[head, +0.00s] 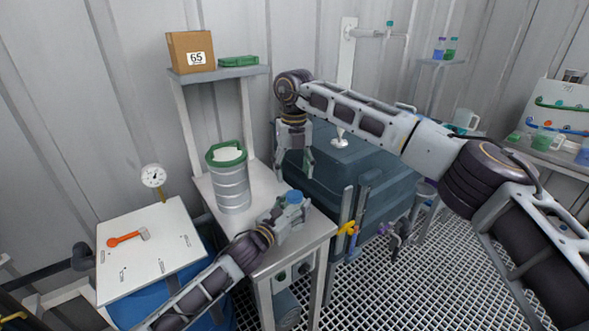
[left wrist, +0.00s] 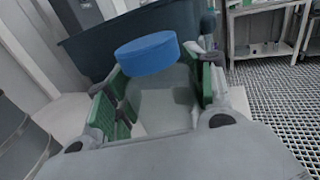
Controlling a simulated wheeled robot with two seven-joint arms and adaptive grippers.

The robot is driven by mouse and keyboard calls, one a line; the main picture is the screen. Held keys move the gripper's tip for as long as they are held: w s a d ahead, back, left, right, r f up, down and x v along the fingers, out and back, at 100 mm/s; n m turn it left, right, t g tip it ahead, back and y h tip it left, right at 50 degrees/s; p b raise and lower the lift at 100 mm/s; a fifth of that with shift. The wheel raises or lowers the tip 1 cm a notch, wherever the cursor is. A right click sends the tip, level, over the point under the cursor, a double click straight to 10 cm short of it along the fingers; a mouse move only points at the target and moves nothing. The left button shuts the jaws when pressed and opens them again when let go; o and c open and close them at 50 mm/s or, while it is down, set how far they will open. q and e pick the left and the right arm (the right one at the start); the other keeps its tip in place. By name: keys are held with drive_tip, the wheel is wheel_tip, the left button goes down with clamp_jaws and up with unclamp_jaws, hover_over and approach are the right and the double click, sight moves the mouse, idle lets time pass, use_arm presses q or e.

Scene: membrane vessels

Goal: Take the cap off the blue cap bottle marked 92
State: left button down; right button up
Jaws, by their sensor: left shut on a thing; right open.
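The bottle with a blue cap (head: 293,197) stands on the white table (head: 320,229). My left gripper (head: 290,214) is shut on its body below the cap. In the left wrist view the blue cap (left wrist: 147,53) sits on the pale bottle (left wrist: 160,104), between the green-padded fingers. No number can be read on the bottle. My right gripper (head: 294,166) is open and empty, pointing down above the table, behind and apart from the cap.
A metal canister with a green rim (head: 232,187) stands left of the bottle. A shelf (head: 220,72) behind holds a box marked 65 (head: 192,52) and a green tray (head: 238,62). A dark teal tank (head: 370,178) stands right of the table.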

sight(295, 194)
drive_tip(key=m, duration=0.7)
drive_tip(key=shift+d, duration=0.15)
drive_tip(key=m, duration=0.6)
drive_tip(key=shift+m, duration=0.4)
drive_tip(key=shift+f, duration=0.15)
drive_tip(key=shift+f, duration=3.85)
drive_tip(key=shift+c, duration=0.3)
drive_tip(key=c, duration=1)
